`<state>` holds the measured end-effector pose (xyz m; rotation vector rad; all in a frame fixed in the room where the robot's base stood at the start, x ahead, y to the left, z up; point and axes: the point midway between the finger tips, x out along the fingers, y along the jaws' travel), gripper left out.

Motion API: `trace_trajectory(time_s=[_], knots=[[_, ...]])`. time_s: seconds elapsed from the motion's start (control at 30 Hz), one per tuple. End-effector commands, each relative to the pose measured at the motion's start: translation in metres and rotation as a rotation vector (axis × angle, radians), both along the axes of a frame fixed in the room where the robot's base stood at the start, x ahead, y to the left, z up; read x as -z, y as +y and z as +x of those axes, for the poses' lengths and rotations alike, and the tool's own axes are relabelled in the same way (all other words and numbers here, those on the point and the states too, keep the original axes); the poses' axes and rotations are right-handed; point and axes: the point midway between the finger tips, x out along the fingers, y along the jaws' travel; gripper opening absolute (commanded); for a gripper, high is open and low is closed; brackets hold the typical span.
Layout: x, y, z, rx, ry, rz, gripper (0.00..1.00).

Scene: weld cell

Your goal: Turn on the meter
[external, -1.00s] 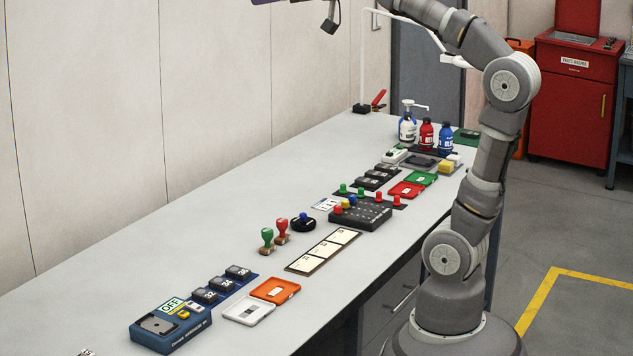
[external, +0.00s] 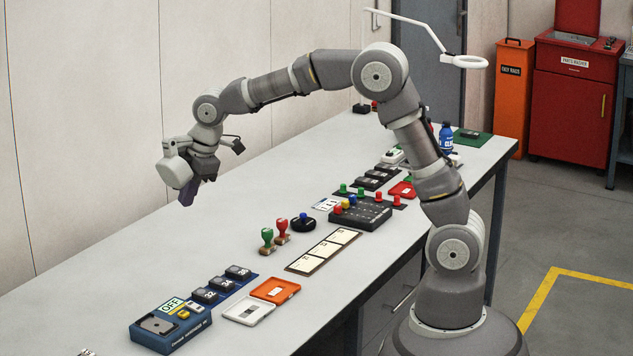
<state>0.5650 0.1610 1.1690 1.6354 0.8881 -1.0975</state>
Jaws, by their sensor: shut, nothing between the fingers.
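The meter (external: 172,332) is a blue box at the front left of the bench, with a dark grey square plate on top. Its small sign reads OFF, and a yellow switch (external: 196,305) sits beside the sign. My gripper (external: 187,198) is in the air above the bench's far left side, pointing down, well above and behind the meter. Its fingers look shut with nothing between them. The gripper is apart from everything on the bench.
Dark numbered blocks (external: 221,284) stand in a row right of the meter. An orange tray (external: 275,290) and a white tray (external: 247,312) lie nearby. Green and red stamps (external: 282,231) stand mid-bench. A black button box (external: 360,215) is farther right. The left back of the bench is clear.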

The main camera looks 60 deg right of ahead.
Motion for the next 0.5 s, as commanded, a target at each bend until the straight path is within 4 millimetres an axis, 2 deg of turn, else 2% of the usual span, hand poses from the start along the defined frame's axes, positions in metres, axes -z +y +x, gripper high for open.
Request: trace_trajectory(time_s=[0.03, 0.1, 0.2, 0.3, 0.5], knots=[[0.026, 0.009, -0.005, -0.068, 0.055, -0.037, 0.00], [0.053, 0.018, -0.012, -0.155, 0.115, -0.080, 0.00], [0.077, 0.025, -0.020, -0.238, 0.170, -0.116, 0.00], [0.087, 0.028, -0.023, -0.273, 0.193, -0.132, 0.00], [0.088, 0.028, -0.024, -0.279, 0.195, -0.133, 0.00]])
